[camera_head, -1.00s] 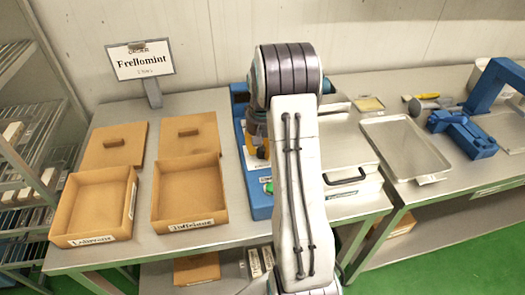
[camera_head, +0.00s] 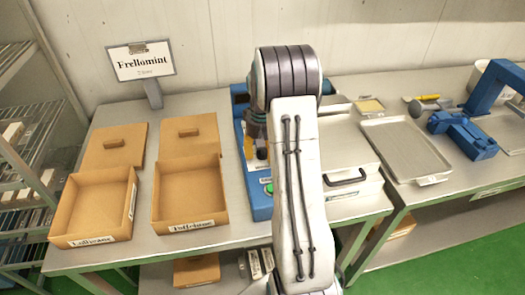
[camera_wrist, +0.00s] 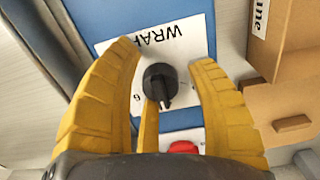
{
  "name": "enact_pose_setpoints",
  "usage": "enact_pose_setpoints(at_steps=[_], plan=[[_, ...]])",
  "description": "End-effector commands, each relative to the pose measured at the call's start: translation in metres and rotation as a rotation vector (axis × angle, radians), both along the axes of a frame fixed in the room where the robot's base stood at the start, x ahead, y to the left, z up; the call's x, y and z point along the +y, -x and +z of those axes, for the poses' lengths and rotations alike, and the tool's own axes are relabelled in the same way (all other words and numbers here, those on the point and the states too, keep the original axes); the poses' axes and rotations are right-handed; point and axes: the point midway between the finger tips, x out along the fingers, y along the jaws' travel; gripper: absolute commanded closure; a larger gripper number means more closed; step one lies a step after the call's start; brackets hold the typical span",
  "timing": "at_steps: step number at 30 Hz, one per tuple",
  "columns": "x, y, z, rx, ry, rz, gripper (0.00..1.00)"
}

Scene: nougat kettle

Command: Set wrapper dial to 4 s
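The wrapper dial is a black round knob (camera_wrist: 160,82) with a pointer, on a white panel (camera_wrist: 190,38) in the wrist view. The panel's lettering begins "WRAP" and appears upside down. A "6" shows left of the pointer; other marks are hidden. The pointer points down in the picture. My gripper (camera_wrist: 163,62) is open, its yellow fingers around the knob with visible gaps at left and right. In the head view the blue wrapper machine (camera_head: 258,207) stands behind my arm, which hides much of it and the dial.
A red button (camera_wrist: 184,147) sits below the panel in the wrist view; a green button (camera_head: 268,188) shows in the head view. Left of the machine are two open boxes (camera_head: 160,222) with lids behind. A Frellomint sign (camera_head: 140,62) stands behind them. A metal tray (camera_head: 440,178) is at right.

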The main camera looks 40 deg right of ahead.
Motion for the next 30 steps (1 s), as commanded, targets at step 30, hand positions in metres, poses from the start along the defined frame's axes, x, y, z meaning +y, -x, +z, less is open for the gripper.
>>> enact_pose_setpoints(at_steps=[30], plan=[[-0.002,-0.003,0.094,-0.011,0.007,-0.001,0.41]])
